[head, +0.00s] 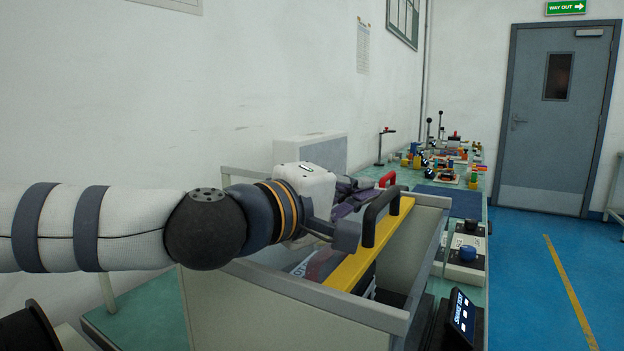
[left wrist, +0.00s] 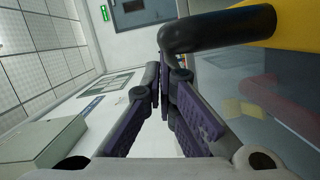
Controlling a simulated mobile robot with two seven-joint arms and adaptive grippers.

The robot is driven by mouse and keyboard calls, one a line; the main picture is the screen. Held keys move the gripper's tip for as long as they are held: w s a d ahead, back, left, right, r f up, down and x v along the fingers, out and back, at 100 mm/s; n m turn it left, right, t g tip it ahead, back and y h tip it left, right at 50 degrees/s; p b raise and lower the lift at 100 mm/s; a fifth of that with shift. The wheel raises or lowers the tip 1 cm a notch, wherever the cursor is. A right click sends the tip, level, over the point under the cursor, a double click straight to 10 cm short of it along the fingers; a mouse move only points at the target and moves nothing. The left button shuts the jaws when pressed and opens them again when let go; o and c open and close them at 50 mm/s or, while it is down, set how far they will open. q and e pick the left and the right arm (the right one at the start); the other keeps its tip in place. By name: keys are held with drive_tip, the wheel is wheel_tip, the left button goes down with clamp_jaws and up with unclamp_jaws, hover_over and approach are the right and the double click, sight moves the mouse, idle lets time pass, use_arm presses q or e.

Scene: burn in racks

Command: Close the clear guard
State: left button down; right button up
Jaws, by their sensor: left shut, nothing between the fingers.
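The clear guard has a yellow edge bar (head: 370,245) with a black handle (head: 368,226), slanting along the open top of a grey-walled box. In the left wrist view the yellow bar (left wrist: 299,28) and black handle (left wrist: 220,28) are close at the upper right, with a see-through panel (left wrist: 225,75) below. My left gripper (head: 368,186) is shut and empty beside the handle. In the left wrist view its fingertips (left wrist: 164,62) meet by the handle's bent end; whether they touch it I cannot tell. My right gripper is not in view.
The grey box (head: 290,305) sits on a green bench (head: 145,322). A red handle (head: 387,180) is just beyond the gripper. A control box with a blue knob (head: 467,253) and a small screen (head: 462,314) stand to the right. Blue floor is clear at the right.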

use_arm(q)
drive_tip(key=s+d, duration=0.3)
drive_tip(key=d, duration=0.2)
drive_tip(key=shift+s+d+p, duration=0.15)
drive_tip(key=shift+s+p, duration=0.15)
drive_tip(key=shift+p, duration=0.1)
